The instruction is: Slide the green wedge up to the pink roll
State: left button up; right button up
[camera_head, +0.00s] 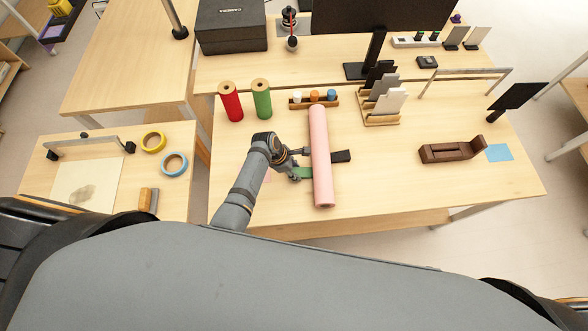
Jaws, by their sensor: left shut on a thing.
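The long pink roll (320,160) lies on the table, its length running from the back toward the front. The green wedge (305,173) is at the roll's left side, partly covered by my gripper; it looks touching or very close, but I cannot tell which. My left gripper (300,163) is shut on the green wedge, left of the roll and low over the table. A dark block (341,156) sits against the roll's right side. My right gripper is not in view.
Red (231,102) and green (261,98) upright rolls stand behind my left arm. A small rack with coloured caps (314,98) is behind the pink roll. A card stand (381,112) and a brown holder (453,151) are to the right. The table's front right is clear.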

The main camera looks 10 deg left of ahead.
pick_arm(q)
jog(key=shift+d, duration=0.1)
jog(key=o, duration=1.1)
jog(key=v, duration=1.2)
jog(key=shift+s, duration=0.1)
